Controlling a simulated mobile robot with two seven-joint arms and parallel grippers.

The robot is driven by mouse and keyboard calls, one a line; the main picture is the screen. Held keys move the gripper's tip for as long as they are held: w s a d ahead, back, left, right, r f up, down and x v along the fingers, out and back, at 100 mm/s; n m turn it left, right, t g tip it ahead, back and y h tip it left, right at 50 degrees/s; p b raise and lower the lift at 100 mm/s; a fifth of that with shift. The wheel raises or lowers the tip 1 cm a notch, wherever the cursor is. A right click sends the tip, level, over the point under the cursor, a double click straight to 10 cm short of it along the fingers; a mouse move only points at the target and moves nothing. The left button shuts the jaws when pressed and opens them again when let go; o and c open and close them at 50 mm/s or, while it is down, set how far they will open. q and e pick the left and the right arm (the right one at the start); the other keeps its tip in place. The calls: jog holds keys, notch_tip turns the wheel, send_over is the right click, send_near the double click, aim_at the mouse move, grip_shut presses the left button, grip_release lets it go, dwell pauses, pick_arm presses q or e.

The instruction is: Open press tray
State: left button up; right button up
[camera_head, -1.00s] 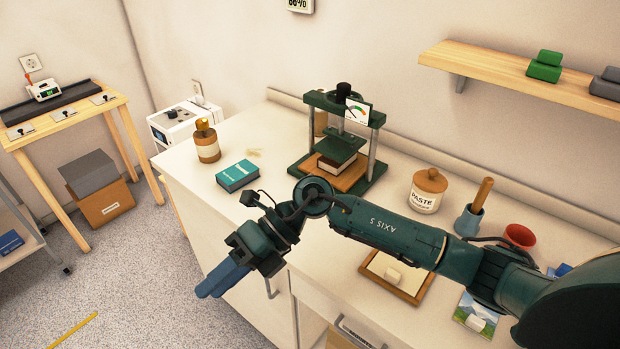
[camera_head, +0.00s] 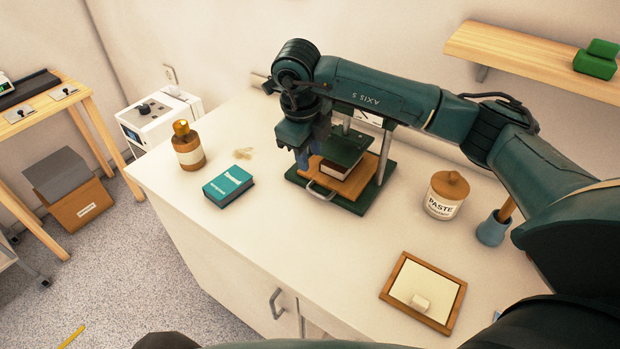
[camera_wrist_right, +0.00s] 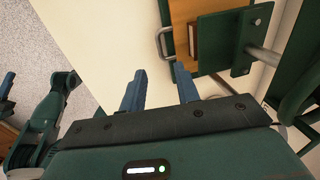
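The green press (camera_head: 346,150) stands on the bench with its wooden tray (camera_head: 356,186) in its base. A brown book block (camera_head: 335,169) lies on the tray under the plate. A metal bar handle (camera_head: 318,193) sticks out at the tray's front; it also shows in the right wrist view (camera_wrist_right: 160,42). My right gripper (camera_head: 308,160) is just above and in front of the tray, partly hiding it. In the wrist view its blue fingers (camera_wrist_right: 160,87) are apart and empty, short of the handle.
The bench in front of the press is clear.

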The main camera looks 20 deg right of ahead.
aim_at(315, 192)
jog(key=f, duration=0.3)
jog(key=d+f+p, duration=0.1)
jog(key=f, duration=0.7)
jog(key=shift+w+d+f+p, duration=0.15)
jog(key=shift+w+d+p, duration=0.15)
jog(key=shift+w, duration=0.1)
grip_shut()
